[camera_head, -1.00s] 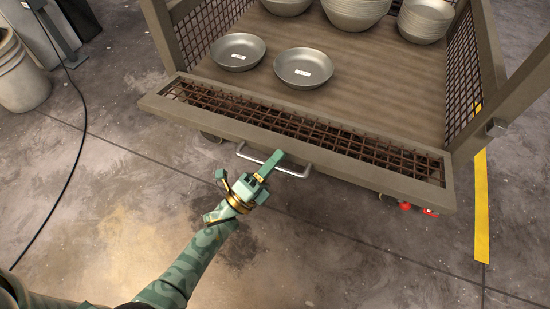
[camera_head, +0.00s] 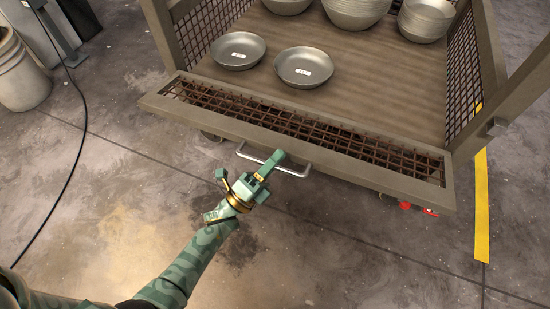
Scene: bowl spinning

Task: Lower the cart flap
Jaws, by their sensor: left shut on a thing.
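The cart flap (camera_head: 215,122) is a grey-brown frame with rusty mesh at the front edge of the cart (camera_head: 355,75). It is seen from above and stands foreshortened in front of the cart's deck; its exact tilt is hard to tell. A pale metal handle (camera_head: 297,170) sticks out from the flap's near side. My left gripper (camera_head: 275,160) is shut on the middle of the handle, with its green fingers covering part of it. My right gripper is not in view.
A bucket (camera_head: 20,75) and black cable (camera_head: 82,130) are at left. Yellow tape (camera_head: 481,205) marks the right floor. The concrete floor in front is clear.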

